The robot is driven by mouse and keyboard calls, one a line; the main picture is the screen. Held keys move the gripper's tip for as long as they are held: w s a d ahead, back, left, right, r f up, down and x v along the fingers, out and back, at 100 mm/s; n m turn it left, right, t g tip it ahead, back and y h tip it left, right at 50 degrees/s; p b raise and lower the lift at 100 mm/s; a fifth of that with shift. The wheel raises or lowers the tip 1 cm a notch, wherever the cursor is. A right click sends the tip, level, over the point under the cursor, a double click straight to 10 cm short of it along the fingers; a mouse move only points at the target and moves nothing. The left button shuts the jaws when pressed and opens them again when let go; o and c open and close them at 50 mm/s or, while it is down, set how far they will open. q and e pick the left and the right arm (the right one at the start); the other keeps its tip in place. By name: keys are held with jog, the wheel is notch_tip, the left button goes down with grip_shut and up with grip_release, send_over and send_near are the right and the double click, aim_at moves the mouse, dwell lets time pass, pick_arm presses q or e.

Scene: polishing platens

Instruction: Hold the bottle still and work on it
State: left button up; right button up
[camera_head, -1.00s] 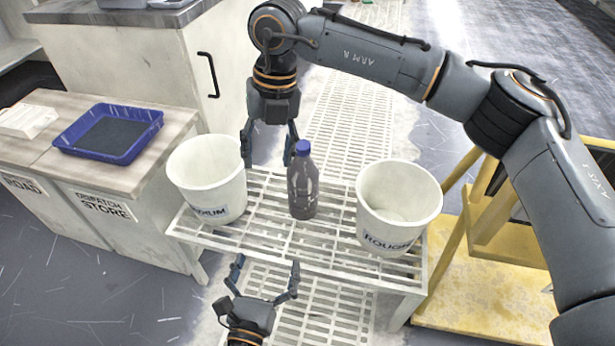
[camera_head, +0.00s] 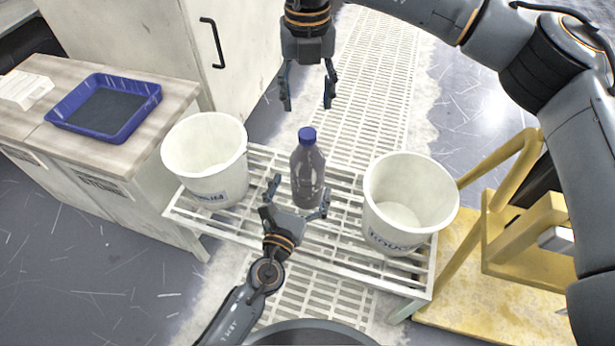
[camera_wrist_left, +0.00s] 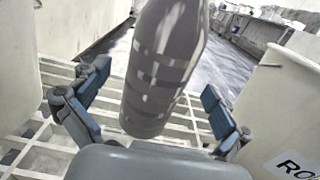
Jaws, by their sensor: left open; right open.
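The bottle (camera_head: 308,172) is dark grey with a blue cap and stands upright on a white slatted rack (camera_head: 268,238) between two white buckets. My left gripper (camera_head: 299,196) is open at the near side of the bottle's lower part. In the left wrist view the bottle (camera_wrist_left: 162,75) stands between the two spread fingers (camera_wrist_left: 155,104), with a visible gap on each side; its cap is out of that view. My right gripper (camera_head: 308,100) is open and empty, pointing down above and behind the bottle, apart from it.
A white bucket (camera_head: 205,150) stands left of the bottle and another white bucket (camera_head: 411,200), labelled ROUGH, stands right. A blue tray (camera_head: 105,105) lies on the cabinet at left. A yellow frame (camera_head: 520,230) stands right of the rack.

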aim_at(308, 132)
pick_arm(q)
jog(key=shift+x, duration=2)
jog(key=shift+c, duration=0.4)
grip_shut()
pick_arm(e)
jog(key=m, duration=1.3)
jog(key=shift+w, duration=0.1)
jog(key=m, duration=0.4)
jog(key=shift+m, duration=0.3)
jog(key=shift+f, duration=4)
jog(key=shift+c, duration=0.2)
